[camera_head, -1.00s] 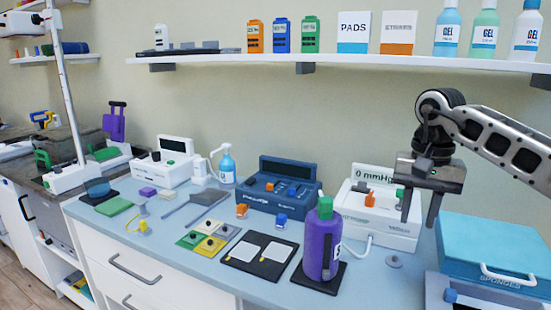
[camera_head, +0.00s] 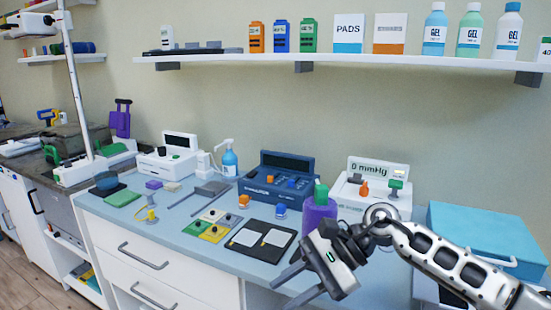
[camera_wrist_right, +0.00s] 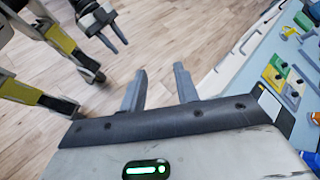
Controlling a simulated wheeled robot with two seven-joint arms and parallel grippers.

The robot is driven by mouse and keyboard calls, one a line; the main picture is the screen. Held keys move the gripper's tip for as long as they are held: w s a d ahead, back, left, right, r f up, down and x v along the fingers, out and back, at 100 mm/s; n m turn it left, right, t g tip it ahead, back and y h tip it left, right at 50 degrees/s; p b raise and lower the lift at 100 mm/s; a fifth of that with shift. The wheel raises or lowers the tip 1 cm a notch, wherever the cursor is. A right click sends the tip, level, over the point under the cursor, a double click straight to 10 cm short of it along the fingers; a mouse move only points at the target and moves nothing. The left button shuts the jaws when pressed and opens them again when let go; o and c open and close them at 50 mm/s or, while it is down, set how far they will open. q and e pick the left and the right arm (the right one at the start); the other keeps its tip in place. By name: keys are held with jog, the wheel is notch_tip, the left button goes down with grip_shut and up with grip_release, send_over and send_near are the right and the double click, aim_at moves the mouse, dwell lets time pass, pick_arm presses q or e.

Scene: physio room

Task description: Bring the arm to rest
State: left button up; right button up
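My right arm comes in from the lower right in the head view. My right gripper (camera_head: 278,288) points down and left, in front of the counter's front edge. In the right wrist view the right gripper (camera_wrist_right: 160,78) has its two fingers apart with nothing between them, over the wooden floor. My left gripper (camera_wrist_right: 120,44) shows at the top left of the right wrist view, with its two fingers apart and empty; it is out of the head view. A purple bottle (camera_head: 317,220) with a green cap stands on the counter behind the right gripper, its lower part hidden.
A blue box (camera_head: 485,235) stands at right. Open floor (camera_wrist_right: 190,30) lies before the counter.

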jog(key=s+a+r+m+t+y, duration=0.1)
jog(key=s+a+m+t+y, duration=0.15)
jog(key=m+y, duration=0.35)
jog(key=s+a+r+m+t+y, duration=0.1)
jog(key=s+a+m+t+y, duration=0.2)
jog(key=m, duration=0.6)
jog(key=w+d+f+m+t+h, duration=0.1)
jog(key=d+f+m+t+h, duration=0.5)
jog(key=m, duration=0.9)
jog(key=d+f+m+t+h, duration=0.35)
jog(key=m+t, duration=0.35)
jog(key=m, duration=0.7)
jog(key=s+d+f+m+g+h, duration=0.3)
jog(key=s+d+f+m, duration=0.1)
jog(key=s+f+m, duration=0.2)
jog(key=s+d+f+m+g+h, duration=0.3)
jog(key=s+d+f+m+h, duration=0.1)
jog(key=s+f+m, duration=0.3)
notch_tip(320, 180, down, 2)
jog(key=shift+s+f+m, duration=0.15)
jog(key=shift+f+m, duration=0.1)
jog(key=shift+m, duration=0.85)
